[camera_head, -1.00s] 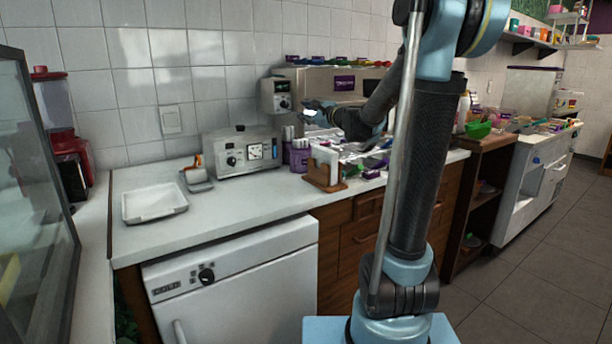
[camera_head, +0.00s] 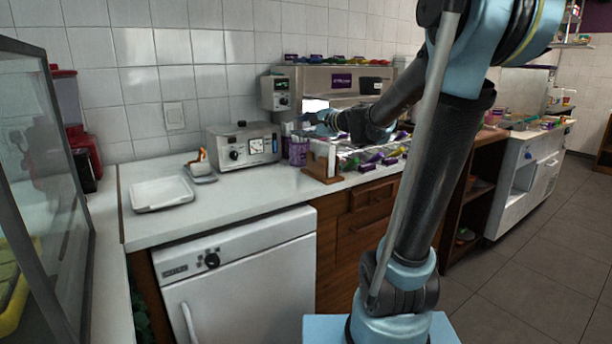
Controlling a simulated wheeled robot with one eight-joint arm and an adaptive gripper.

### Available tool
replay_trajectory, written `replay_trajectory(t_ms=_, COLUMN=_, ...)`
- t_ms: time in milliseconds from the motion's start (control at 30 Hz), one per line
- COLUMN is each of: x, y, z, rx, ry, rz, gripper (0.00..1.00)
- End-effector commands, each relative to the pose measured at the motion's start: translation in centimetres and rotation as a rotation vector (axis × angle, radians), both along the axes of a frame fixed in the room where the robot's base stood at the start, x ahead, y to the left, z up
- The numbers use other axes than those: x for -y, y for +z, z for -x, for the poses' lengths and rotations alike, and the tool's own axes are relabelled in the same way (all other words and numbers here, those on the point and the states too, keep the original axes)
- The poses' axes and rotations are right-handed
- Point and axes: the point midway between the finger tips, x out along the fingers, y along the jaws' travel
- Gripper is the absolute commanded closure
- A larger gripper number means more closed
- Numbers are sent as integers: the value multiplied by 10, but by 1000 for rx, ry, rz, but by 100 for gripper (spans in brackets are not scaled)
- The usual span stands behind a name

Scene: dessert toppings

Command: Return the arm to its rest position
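My arm rises from its blue base at the lower right, bends at the top of the picture and reaches back down over the counter. My gripper (camera_head: 322,118) is at the far end of the arm, small, above the toppings area near the coffee-machine-like unit. Its fingers are too small and too blurred to tell whether they are open or shut. I see nothing clearly held in it.
The white counter (camera_head: 240,200) has a white tray (camera_head: 161,194), a grey appliance (camera_head: 243,146) and a wooden napkin holder (camera_head: 321,162). Topping containers (camera_head: 375,160) lie beneath my forearm. A glass case (camera_head: 45,180) stands at left. The floor at right is clear.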

Motion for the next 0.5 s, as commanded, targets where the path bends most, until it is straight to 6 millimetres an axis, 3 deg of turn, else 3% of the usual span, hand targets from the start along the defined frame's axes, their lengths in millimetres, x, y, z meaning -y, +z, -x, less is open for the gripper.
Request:
replay_trajectory(t_ms=267, x=20, y=-67, z=93, rx=66, ry=172, rz=417, gripper=64)
replay_trajectory(t_ms=500, x=59, y=-137, z=174, rx=82, ry=356, rz=785, gripper=64)
